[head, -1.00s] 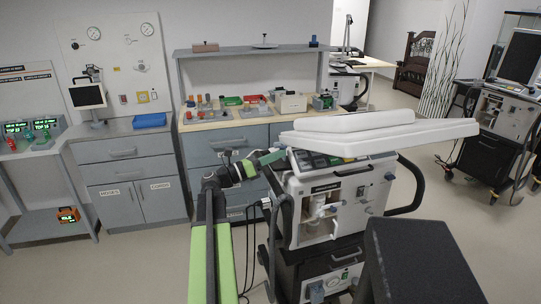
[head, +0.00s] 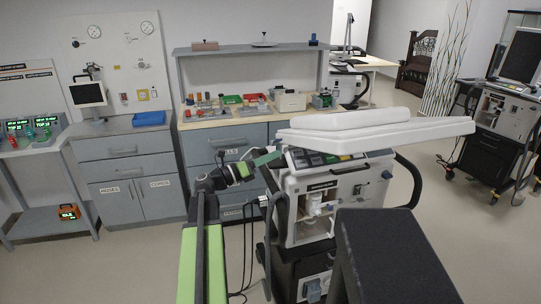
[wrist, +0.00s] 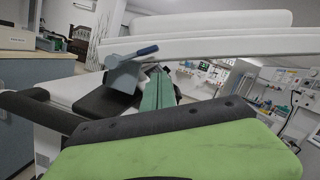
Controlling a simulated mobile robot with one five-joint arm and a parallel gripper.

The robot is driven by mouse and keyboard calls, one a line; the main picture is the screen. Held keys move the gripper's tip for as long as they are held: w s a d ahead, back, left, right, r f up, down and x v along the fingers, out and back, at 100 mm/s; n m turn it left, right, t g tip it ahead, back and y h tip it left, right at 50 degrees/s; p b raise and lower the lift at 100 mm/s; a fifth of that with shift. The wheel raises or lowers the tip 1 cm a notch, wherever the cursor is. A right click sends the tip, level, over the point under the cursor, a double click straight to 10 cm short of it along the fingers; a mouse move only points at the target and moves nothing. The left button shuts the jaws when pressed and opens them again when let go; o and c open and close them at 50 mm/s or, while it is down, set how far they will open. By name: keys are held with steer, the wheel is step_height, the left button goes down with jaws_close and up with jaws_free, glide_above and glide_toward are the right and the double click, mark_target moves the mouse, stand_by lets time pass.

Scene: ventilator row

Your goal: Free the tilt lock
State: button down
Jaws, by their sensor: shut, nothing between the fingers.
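The ventilator (head: 318,205) stands in front of me, with a white padded tilted top (head: 375,138) overhanging it. In the wrist view, a small lever with a dark blue grip (wrist: 147,50) sits on a grey bracket just under the white top (wrist: 210,45); it looks like the tilt lock. I cannot make the lever out in the head view. My gripper (head: 275,155) is shut and empty, at the ventilator's upper left corner under the edge of the top. Its teal fingers (wrist: 158,92) show below and right of the blue grip, and I cannot tell whether they touch the lever.
A dark flat-topped block (head: 395,250) stands close in the right foreground. A black curved handle (head: 410,180) sticks out at the ventilator's right. Behind is a workbench (head: 225,122) with small parts. Another ventilator cart (head: 500,125) stands far right. Floor is open at left.

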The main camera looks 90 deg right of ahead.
steer(key=b+v, duration=0.1)
steer(key=v, duration=0.9)
steer(key=shift+s+a+f, duration=0.15)
steer(key=shift+a+f, duration=0.2)
steer(key=shift+f, duration=0.05)
